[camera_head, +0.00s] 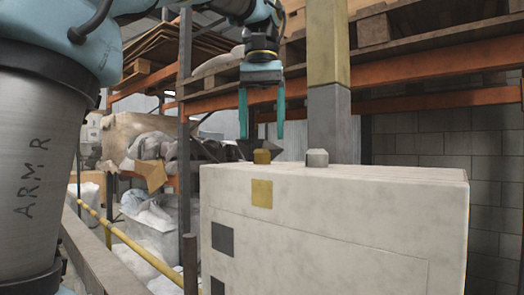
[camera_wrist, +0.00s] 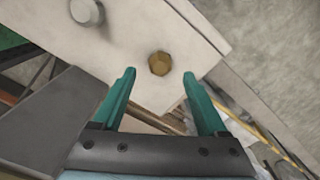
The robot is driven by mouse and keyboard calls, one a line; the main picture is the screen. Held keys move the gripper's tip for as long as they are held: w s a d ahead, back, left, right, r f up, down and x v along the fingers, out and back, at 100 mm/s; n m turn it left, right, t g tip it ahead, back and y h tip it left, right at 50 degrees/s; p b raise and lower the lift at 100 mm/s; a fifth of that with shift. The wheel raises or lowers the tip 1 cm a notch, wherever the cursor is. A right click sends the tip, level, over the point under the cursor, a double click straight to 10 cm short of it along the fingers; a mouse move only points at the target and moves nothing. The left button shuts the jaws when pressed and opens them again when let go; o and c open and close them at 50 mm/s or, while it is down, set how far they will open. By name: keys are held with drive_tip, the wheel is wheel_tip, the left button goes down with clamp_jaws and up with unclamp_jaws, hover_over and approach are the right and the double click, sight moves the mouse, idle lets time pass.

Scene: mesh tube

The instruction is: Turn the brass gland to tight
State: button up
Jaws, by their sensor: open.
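The brass gland (camera_head: 262,156) is a small faceted knob on top of a pale box (camera_head: 330,215), near its left end in the head view. A yellow square marks the box's front face just below it. In the wrist view the brass gland (camera_wrist: 159,63) lies ahead of the fingertips, roughly between their lines. My gripper (camera_head: 262,138) points down above the gland with its two teal fingers apart and nothing between them. In the wrist view my gripper (camera_wrist: 158,73) is open too. I see no contact with the gland, and no tightness mark is readable.
A grey gland (camera_head: 317,158) stands on the box to the right of the brass one; it also shows in the wrist view (camera_wrist: 87,12). A grey and yellow post (camera_head: 329,110) rises behind it. Orange shelving (camera_head: 430,100) with pallets stands behind. A yellow rail (camera_head: 120,237) runs at left.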

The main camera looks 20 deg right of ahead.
sight(262, 156)
drive_tip(key=shift+f, duration=1.95)
drive_tip(key=shift+c, duration=0.3)
clamp_jaws()
